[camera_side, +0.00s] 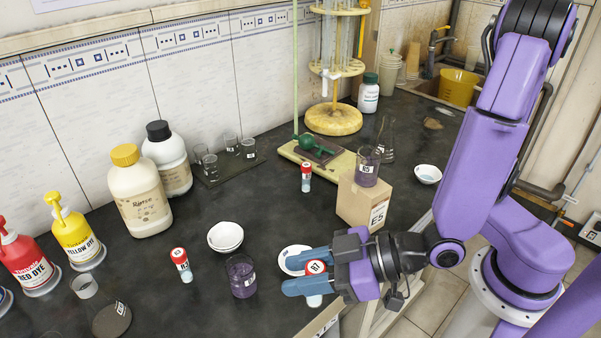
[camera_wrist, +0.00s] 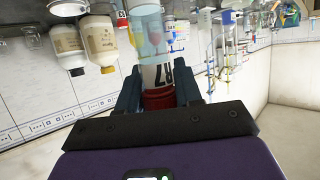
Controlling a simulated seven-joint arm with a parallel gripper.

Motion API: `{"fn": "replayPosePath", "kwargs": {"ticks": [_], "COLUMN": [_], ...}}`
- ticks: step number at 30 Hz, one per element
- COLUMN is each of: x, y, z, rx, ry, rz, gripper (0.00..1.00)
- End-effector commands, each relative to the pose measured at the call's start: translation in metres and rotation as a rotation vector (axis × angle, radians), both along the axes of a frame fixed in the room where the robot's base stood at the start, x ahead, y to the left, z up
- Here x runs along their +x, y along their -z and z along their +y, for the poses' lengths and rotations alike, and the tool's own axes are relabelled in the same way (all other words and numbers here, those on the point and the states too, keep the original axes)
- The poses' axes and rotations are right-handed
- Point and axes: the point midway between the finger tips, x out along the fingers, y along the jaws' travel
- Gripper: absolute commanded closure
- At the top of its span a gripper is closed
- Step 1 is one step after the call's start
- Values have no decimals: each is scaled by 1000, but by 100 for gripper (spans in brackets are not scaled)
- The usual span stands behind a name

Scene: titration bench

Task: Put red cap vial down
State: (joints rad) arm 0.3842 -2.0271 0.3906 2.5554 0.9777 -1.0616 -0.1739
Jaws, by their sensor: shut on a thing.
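A red cap vial (camera_side: 316,268) labelled R7 is between the blue fingers of my gripper (camera_side: 304,272) in the side view, near the front of the dark bench. My gripper is shut on it, and it looks roughly upright. A bit of its pale lower end shows below the fingers. I cannot tell whether its base touches the bench. In the wrist view, which is upside down, the same vial (camera_wrist: 158,76) shows its clear body and red cap between the fingers. Two other red cap vials stand on the bench, one at the left (camera_side: 182,266) and one farther back (camera_side: 306,177).
A beaker of purple liquid (camera_side: 241,277) and a white dish (camera_side: 294,260) are close beside my gripper. Another dish (camera_side: 225,237) lies behind. A cardboard box (camera_side: 358,204) bears a beaker (camera_side: 367,167). Bottles (camera_side: 137,192) line the left wall. Bare bench (camera_side: 265,208) lies mid-scene.

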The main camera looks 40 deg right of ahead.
Motion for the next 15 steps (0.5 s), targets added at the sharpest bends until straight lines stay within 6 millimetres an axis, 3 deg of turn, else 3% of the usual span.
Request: {"fn": "replayPosePath", "kwargs": {"ticks": [8, 15], "x": [71, 138], "y": [0, 0], "z": [-17, -49], "rx": [2, 4], "ry": [170, 334], "rz": [4, 6], "gripper": [94, 94]}}
